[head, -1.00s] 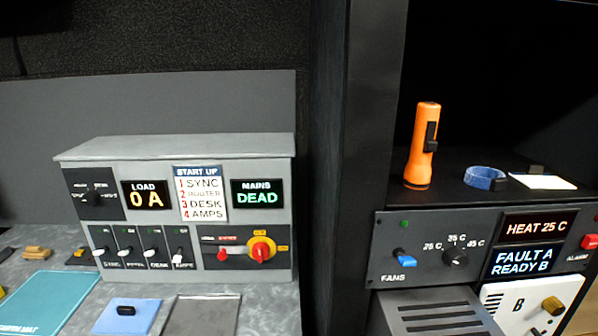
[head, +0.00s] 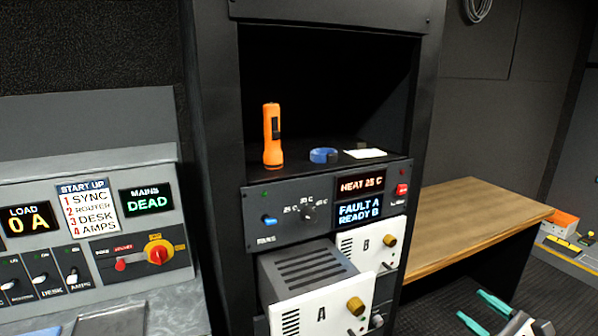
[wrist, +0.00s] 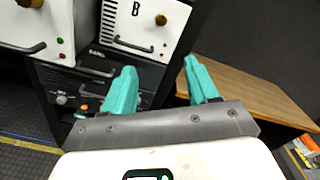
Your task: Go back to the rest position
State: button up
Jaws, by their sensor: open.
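My gripper (head: 483,312) shows at the bottom right of the head view, with teal fingers spread apart and nothing between them. In the wrist view my gripper (wrist: 160,85) is open and empty, in front of the rack and the wooden bench. The rack holds module A (head: 310,308), which sticks out toward me, and module B (head: 365,244), which sits further back to its right. Module B (wrist: 140,25) also shows at the top of the wrist view. My gripper appears apart from both modules.
A wooden bench (head: 470,215) stands right of the rack. An orange flashlight (head: 272,140), a blue tape roll (head: 323,155) and a white card (head: 365,153) sit on the rack shelf. A power panel (head: 90,230) is at left. Dark floor (head: 540,290) shows at right.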

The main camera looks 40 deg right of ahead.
jog(key=w+a+f+n+g+y+b, duration=0.1)
jog(key=w+a+f+n+g+y, duration=0.3)
jog(key=a+f+n, duration=0.6)
jog(key=a+f+n+g+y+b, duration=0.1)
jog(key=a+f+n+g+y, duration=0.1)
jog(key=a+f+n+g, duration=0.65)
jog(key=s+a+f+n+g+h, duration=0.2)
jog(key=s+a+n+g, duration=0.2)
jog(key=s+a+n, duration=0.6)
jog(key=a+n, duration=0.3)
jog(key=a, duration=0.1)
jog(key=shift+s+f+b, duration=0.25)
jog(key=shift+f+b, duration=0.15)
jog(key=shift+n, duration=0.25)
